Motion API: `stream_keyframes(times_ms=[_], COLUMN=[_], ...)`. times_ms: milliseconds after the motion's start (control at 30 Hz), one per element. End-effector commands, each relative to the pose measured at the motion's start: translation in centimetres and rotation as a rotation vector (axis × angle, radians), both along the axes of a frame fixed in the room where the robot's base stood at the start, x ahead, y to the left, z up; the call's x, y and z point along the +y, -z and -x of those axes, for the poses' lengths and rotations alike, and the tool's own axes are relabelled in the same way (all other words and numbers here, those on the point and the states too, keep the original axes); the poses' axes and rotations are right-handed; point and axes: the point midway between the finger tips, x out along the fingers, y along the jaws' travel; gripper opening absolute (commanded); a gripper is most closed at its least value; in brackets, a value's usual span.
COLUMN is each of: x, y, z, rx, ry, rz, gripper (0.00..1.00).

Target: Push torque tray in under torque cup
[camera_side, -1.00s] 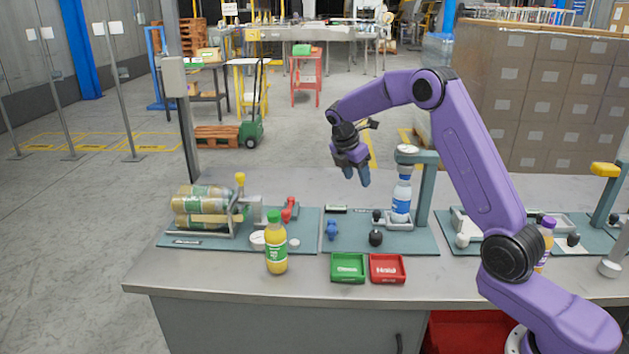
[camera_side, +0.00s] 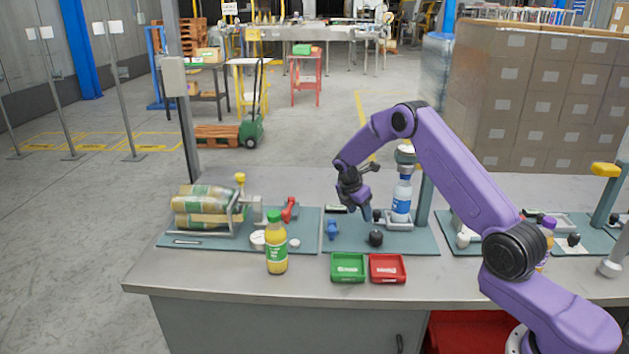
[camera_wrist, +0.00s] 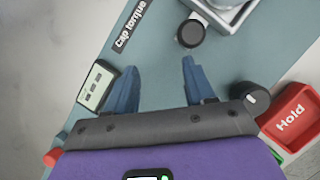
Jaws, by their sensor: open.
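The torque tray (camera_side: 408,225) is a pale metal tray on the teal mat, with a dark knob (camera_side: 377,215) at its left end. In the wrist view the tray (camera_wrist: 238,12) and its knob (camera_wrist: 190,33) show at the top. A blue-labelled water bottle (camera_side: 402,198) stands upright in the tray. The torque cup (camera_side: 405,154) is above the bottle on a post; I cannot tell whether they are exactly in line. My gripper (camera_side: 360,209) is open and empty, low, just left of the knob. Its blue fingers (camera_wrist: 158,82) point toward the knob without visible contact.
A small display box (camera_side: 336,209) lies left of my gripper. A blue part (camera_side: 332,230) and a black knob (camera_side: 376,238) sit on the mat's front. Green (camera_side: 348,278) and red (camera_side: 387,280) trays and a juice bottle (camera_side: 276,250) stand in front.

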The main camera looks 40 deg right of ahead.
Motion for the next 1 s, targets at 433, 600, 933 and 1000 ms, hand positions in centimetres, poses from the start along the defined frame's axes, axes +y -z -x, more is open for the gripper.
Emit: stream_keyframes(times_ms=[433, 600, 933, 1000], x=[4.6, 5.8, 7.9, 8.4], y=[-2.9, -5.6, -10.8, -11.9], z=[-3.5, -3.5, -3.5, -3.5], rx=[-0.003, -0.003, -0.003, -0.002], ry=[0.000, -0.003, -0.002, -0.003], rz=[0.002, 0.003, 0.003, 0.002], gripper=[0.55, 0.55, 0.55, 0.55])
